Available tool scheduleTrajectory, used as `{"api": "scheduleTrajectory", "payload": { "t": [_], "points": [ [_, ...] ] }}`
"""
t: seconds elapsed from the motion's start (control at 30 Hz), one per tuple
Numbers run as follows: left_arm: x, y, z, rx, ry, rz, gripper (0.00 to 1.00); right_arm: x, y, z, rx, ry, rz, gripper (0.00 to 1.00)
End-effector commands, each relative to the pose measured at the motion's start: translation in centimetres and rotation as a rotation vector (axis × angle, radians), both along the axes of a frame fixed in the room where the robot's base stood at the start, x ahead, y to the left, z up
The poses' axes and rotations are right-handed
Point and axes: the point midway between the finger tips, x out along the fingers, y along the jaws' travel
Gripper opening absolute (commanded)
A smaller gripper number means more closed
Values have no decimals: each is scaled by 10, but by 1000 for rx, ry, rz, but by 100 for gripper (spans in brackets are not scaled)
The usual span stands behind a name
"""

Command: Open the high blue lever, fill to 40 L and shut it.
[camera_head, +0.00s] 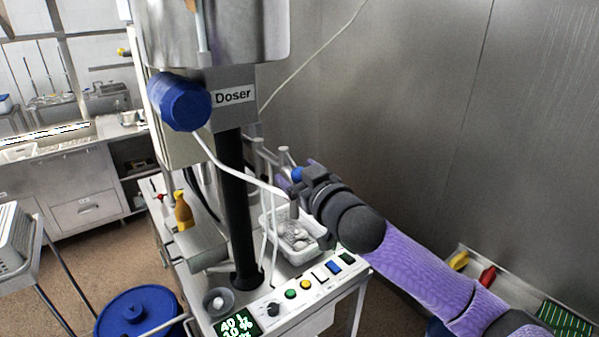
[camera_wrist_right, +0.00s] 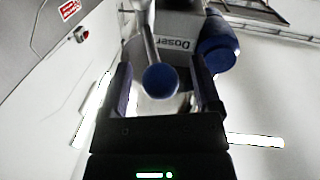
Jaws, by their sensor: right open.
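The high lever is a pale rod (camera_head: 240,172) that slopes down to the right from under the doser head. Its blue ball end (camera_head: 297,174) is at my right gripper (camera_head: 306,180). In the right wrist view the blue ball (camera_wrist_right: 160,80) sits between the two open fingers of the gripper (camera_wrist_right: 162,92), with a gap on each side. The doser (camera_head: 235,95) stands on a black column. A green-lit display (camera_head: 236,326) on the panel reads 40 L on top; its lower line is unclear. My left gripper is not in view.
A large blue cap (camera_head: 180,101) sticks out beside the doser label. A control panel with several buttons (camera_head: 305,284) and a tray (camera_head: 296,236) lie below the lever. A blue-lidded bin (camera_head: 136,309) stands at lower left. A steel wall (camera_head: 440,120) rises behind.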

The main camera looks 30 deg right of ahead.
Motion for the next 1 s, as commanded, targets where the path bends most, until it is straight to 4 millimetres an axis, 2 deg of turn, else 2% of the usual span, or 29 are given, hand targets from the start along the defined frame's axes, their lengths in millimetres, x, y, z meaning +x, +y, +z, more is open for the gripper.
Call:
{"api": "scheduleTrajectory", "payload": {
  "t": [0.03,0.07,0.4,0.43,1.0],
  "points": [
    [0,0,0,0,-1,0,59,0,0,0,0,0,0,81],
    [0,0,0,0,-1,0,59,0,0,0,0,0,0,76],
    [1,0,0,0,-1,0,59,0,0,0,1,0,0,4],
    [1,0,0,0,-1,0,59,0,0,0,1,0,0,0],
    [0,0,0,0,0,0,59,0,0,0,1,0,0,0]
  ]
}}
